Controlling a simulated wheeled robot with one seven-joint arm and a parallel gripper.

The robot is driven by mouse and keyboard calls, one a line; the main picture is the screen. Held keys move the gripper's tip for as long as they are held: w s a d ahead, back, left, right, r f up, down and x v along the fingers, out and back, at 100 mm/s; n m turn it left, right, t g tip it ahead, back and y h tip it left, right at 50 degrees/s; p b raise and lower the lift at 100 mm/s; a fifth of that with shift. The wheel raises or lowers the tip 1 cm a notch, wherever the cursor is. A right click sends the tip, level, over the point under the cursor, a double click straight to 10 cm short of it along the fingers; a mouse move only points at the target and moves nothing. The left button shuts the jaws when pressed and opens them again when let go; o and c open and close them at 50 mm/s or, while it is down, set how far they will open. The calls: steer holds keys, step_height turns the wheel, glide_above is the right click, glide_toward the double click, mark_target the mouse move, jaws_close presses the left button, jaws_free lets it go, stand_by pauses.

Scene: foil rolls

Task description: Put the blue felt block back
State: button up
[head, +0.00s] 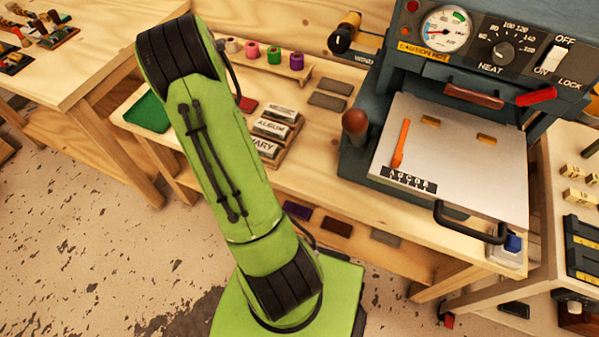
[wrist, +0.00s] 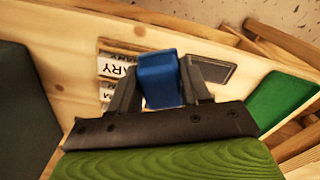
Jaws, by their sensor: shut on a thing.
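The blue felt block (wrist: 160,80) shows in the wrist view, held upright between the two dark fingers of my gripper (wrist: 162,88). My gripper is shut on it, and the block appears to be above the wooden bench. In the head view my green arm hides the gripper and the held block. A small blue piece (head: 513,243) also shows in the head view, on a pale holder at the bench's right front corner; I cannot tell what it is.
Lettered blocks stand in a wooden rack (head: 284,147) near a green mat (head: 148,112). Coloured foil rolls (head: 274,54) line the back. The heat press (head: 450,150) with its handle (head: 470,228) fills the right. Grey slabs (head: 328,100) lie between.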

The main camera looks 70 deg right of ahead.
mark_target(309, 166)
steer(key=s+d+f+m+b, duration=0.1)
steer(key=s, duration=0.2)
steer(key=s+d+f+m+b, duration=0.1)
steer(key=s+d+m, duration=0.1)
steer(key=s, duration=0.1)
steer(key=s+d+f+m+b, duration=0.1)
steer(key=s+d, duration=0.1)
steer(key=s, duration=0.1)
steer(key=shift+s+d+b, duration=0.2)
steer(key=shift+s+b, duration=0.15)
steer(key=shift+s, duration=0.05)
steer(key=s+d+f+m+b, duration=0.15)
steer(key=s+m+b, duration=0.3)
steer(key=s, duration=0.75)
steer(key=shift+m, duration=0.45)
steer(key=f+b, duration=0.1)
steer(key=f, duration=0.2)
steer(key=f+b, duration=0.1)
steer(key=f, duration=0.2)
steer(key=f+b, duration=0.1)
steer(key=f, duration=0.2)
steer(key=shift+d+f, duration=0.25)
steer(key=shift+d, duration=0.15)
steer(key=shift+f, duration=0.2)
steer(key=o, duration=1)
